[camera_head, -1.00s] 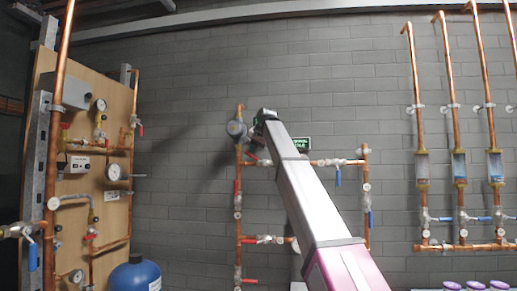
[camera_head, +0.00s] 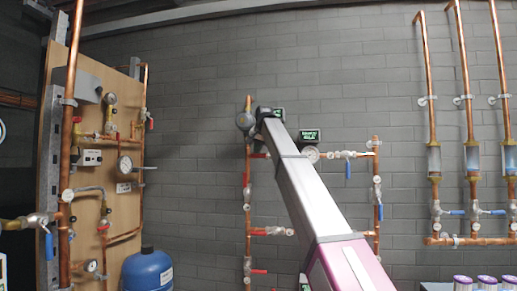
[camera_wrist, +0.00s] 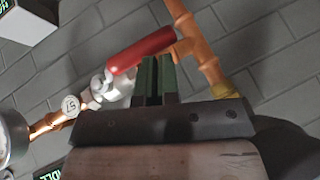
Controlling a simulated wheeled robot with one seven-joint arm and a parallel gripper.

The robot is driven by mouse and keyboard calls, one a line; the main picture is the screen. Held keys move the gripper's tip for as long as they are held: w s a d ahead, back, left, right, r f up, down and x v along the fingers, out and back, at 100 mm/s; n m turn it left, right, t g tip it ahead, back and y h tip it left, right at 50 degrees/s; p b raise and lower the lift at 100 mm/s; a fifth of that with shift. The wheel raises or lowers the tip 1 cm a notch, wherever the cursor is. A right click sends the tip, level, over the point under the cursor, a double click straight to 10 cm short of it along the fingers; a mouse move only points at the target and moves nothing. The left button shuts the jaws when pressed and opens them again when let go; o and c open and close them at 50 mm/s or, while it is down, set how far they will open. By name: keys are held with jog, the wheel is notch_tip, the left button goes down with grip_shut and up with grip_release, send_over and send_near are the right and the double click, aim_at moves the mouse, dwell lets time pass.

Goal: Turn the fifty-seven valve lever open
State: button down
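In the wrist view a valve (camera_wrist: 115,88) on a copper pipe has a red lever (camera_wrist: 143,50) slanting up to the right. A round white tag (camera_wrist: 70,105) that appears to read 57 hangs beside it. My gripper (camera_wrist: 155,62) has its two dark green fingers close together with a narrow gap. The fingertips are at the lower edge of the red lever; I cannot tell whether they touch it. In the head view my gripper (camera_head: 265,113) is at the top of the left copper riser, and my arm hides the valve there.
A grey round fitting (camera_head: 245,121) is just left of my gripper. A green sign (camera_head: 309,135) and a gauge (camera_head: 311,154) are to its right. Other valves with red and blue levers line the pipes. A wooden panel (camera_head: 122,205) and blue tank (camera_head: 148,270) stand left.

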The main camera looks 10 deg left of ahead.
jog(key=shift+a+f, duration=0.1)
jog(key=shift+f, duration=0.05)
dwell(0.3)
jog(key=v, duration=1.1)
